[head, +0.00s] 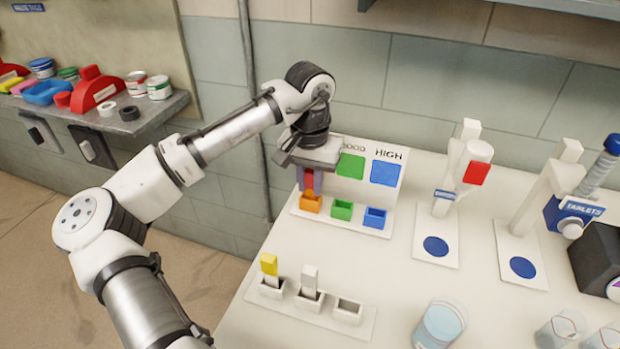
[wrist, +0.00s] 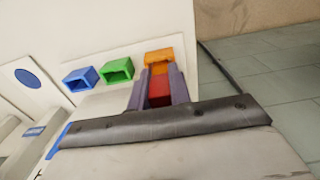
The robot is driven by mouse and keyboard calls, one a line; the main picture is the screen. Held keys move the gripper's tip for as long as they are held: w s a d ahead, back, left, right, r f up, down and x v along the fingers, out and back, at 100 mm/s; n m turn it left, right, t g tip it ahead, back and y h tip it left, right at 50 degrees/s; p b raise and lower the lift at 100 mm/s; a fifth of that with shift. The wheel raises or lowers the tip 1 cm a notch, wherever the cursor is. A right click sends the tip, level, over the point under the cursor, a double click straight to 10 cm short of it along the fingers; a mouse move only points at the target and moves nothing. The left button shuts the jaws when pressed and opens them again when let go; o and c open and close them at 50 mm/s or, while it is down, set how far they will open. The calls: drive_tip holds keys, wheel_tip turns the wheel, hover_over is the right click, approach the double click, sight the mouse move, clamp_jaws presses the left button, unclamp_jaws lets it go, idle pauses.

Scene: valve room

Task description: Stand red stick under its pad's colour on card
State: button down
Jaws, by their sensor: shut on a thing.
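My gripper (head: 310,184) is shut on the red stick (wrist: 160,95) and points down at the left part of the white card stand (head: 398,178). In the wrist view the stick sits between the two grey fingers, with an orange part (wrist: 158,70) beyond the red. Its far end is at the orange cup (head: 311,204); I cannot tell whether it is inside. The green cup (head: 342,210) and blue cup (head: 375,218) stand to the right and look empty. The card shows a green patch (head: 350,166) and a blue patch (head: 386,173); my gripper hides its left part.
In front, a white rack (head: 325,317) holds a yellow-topped stick (head: 269,265) and a white stick (head: 309,279); its right slot (head: 348,311) is empty. Two dispenser stands (head: 437,230) are at right, with beakers (head: 440,322) at the front. A shelf (head: 150,115) is at left.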

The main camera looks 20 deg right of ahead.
drive_tip(key=c, duration=1.2)
unclamp_jaws()
